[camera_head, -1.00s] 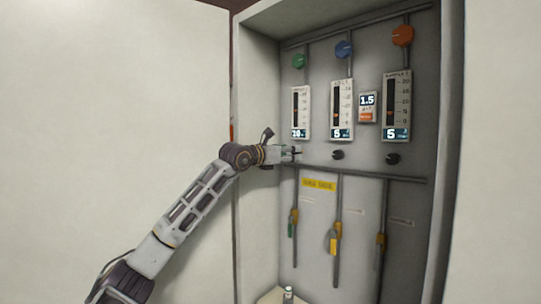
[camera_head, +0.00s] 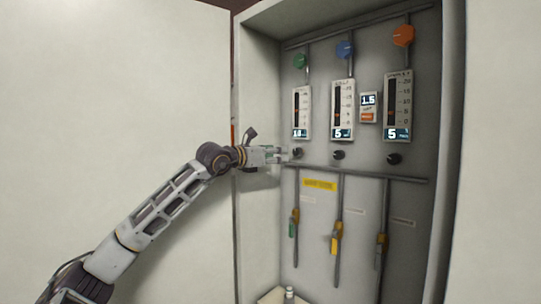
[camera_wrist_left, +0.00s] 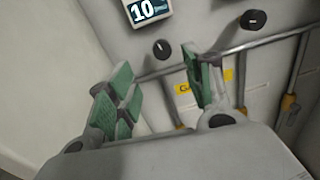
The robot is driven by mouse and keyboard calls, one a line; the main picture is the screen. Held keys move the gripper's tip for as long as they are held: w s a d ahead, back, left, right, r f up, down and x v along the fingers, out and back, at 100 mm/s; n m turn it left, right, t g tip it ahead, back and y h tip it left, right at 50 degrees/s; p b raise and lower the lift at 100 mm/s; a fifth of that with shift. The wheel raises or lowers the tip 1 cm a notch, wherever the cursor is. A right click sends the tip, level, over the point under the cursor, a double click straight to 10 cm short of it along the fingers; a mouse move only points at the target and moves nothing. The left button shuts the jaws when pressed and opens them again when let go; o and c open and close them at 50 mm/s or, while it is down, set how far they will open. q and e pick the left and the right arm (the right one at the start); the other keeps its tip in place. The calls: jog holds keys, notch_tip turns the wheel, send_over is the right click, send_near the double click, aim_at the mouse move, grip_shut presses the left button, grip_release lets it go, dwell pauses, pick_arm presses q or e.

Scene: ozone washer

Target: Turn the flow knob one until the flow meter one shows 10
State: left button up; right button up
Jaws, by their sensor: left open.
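Flow meter one (camera_head: 301,113) is the leftmost gauge in the cabinet, and its display (camera_wrist_left: 147,10) reads 10 in the left wrist view. Flow knob one is the black knob (camera_head: 298,153) below it; it also shows in the left wrist view (camera_wrist_left: 161,48) with its pale mark tilted. My left gripper (camera_head: 281,154) is open, just left of the knob in the head view. In the left wrist view its green-padded fingers (camera_wrist_left: 158,88) are apart, with nothing between them and the knob beyond their tips. My right gripper is not in view.
Two more flow meters (camera_head: 342,108) (camera_head: 397,105) read 5, with black knobs (camera_head: 338,155) (camera_head: 394,159) below. A small 1.5 display (camera_head: 368,107) hangs between them. The cabinet's left wall (camera_head: 258,215) is close to my left gripper.

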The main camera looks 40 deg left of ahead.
pick_arm(q)
jog(key=shift+s, duration=1.05)
dwell(0.4)
